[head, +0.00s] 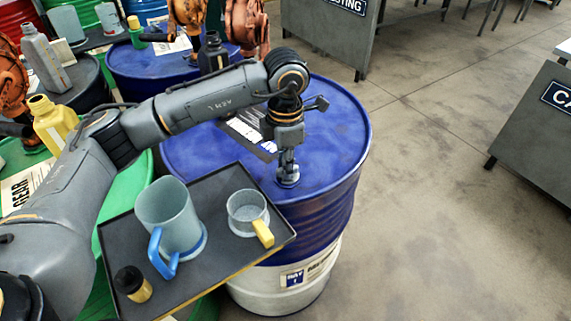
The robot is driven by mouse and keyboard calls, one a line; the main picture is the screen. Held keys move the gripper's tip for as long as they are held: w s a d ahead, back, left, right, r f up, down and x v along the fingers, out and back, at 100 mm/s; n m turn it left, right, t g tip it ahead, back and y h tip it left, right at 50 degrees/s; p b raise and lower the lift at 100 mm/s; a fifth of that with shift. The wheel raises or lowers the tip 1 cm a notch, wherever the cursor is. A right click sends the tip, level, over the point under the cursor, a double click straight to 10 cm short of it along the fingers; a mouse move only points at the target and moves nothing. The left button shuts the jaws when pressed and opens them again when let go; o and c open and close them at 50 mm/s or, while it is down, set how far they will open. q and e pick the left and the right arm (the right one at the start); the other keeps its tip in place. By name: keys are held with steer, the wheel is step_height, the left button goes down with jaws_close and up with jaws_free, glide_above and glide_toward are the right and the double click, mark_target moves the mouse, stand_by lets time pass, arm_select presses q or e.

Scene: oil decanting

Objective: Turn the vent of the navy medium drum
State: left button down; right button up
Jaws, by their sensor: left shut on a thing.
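The navy medium drum (340,150) stands in the middle of the head view, with a blue lid and a white lower band. My left arm reaches over it from the left. My left gripper (287,163) points straight down at the front part of the lid and is shut on the vent (288,181), a small grey fitting on the lid. The fingers partly hide the vent, so I cannot tell how far it is turned. My right gripper is not in view.
A dark tray (215,258) in front of the drum holds a large clear jug (168,215) with a blue handle, a small measuring cup (243,208) with a yellow handle and a small black-capped bottle (130,283). More drums and containers crowd the left. Open floor lies right.

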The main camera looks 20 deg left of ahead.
arm_select(q)
steer(key=c, duration=1.3)
jaws_free()
step_height(320, 180, up, 12)
steer(key=shift+r, duration=0.1)
